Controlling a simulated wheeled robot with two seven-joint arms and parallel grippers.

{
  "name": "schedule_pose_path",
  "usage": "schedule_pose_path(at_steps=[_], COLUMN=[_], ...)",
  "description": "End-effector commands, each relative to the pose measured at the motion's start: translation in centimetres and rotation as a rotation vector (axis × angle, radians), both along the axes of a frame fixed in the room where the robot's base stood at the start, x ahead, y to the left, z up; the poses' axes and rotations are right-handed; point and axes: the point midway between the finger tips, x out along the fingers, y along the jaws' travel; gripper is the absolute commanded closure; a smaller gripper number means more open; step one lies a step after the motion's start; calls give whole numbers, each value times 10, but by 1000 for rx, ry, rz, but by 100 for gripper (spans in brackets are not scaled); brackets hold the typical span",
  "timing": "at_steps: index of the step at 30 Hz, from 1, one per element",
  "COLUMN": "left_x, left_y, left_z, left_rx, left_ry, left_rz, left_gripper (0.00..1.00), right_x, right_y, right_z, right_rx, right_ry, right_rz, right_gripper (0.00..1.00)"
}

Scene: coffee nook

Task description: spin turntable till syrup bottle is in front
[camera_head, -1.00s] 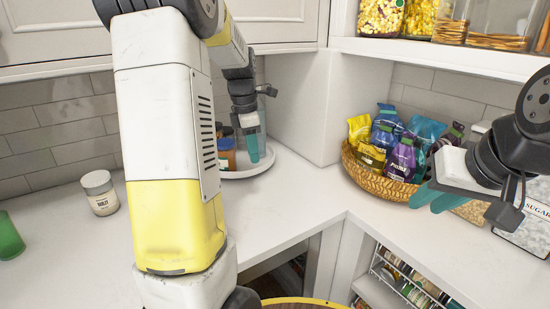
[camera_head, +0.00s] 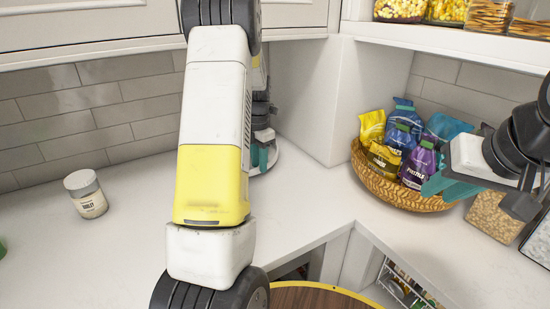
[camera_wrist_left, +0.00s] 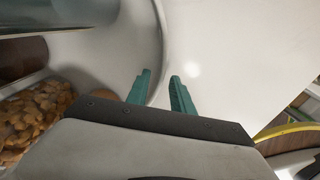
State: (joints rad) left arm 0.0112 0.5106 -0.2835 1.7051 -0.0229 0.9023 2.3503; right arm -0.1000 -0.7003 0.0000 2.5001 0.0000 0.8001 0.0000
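The white turntable (camera_head: 268,163) stands in the counter corner, mostly hidden behind my left arm in the head view. In the left wrist view its curved pale rim (camera_wrist_left: 163,30) runs up from the fingers. My left gripper (camera_wrist_left: 160,84) has its two teal fingers apart, one on each side of the rim line; I cannot tell if they touch it. In the head view it is largely hidden behind the arm. A clear jar of almonds (camera_wrist_left: 30,118) shows beside it. I cannot make out the syrup bottle. My right gripper (camera_head: 450,186) is open and empty in front of the basket.
A wicker basket (camera_head: 385,188) of colourful bags stands at the right, close to my right gripper. A white-lidded jar (camera_head: 87,195) stands on the left counter. Clear canisters (camera_head: 493,215) stand at the right. The counter's middle (camera_head: 300,205) is bare.

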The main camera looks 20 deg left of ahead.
Motion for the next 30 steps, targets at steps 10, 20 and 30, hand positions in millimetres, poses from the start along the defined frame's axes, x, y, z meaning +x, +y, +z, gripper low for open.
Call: schedule_pose_path(at_steps=[10,20,30], left_x=[0,0,0], left_y=[0,0,0], left_z=[-7,-7,-7], left_rx=[-1,-1,-1], left_ry=[-1,-1,-1], left_rz=[0,0,0], left_gripper=[72,100,100], right_x=[0,0,0], right_y=[0,0,0], right_z=[0,0,0], right_rx=[0,0,0], right_ry=[0,0,0], right_rz=[0,0,0], right_gripper=[74,74,74])
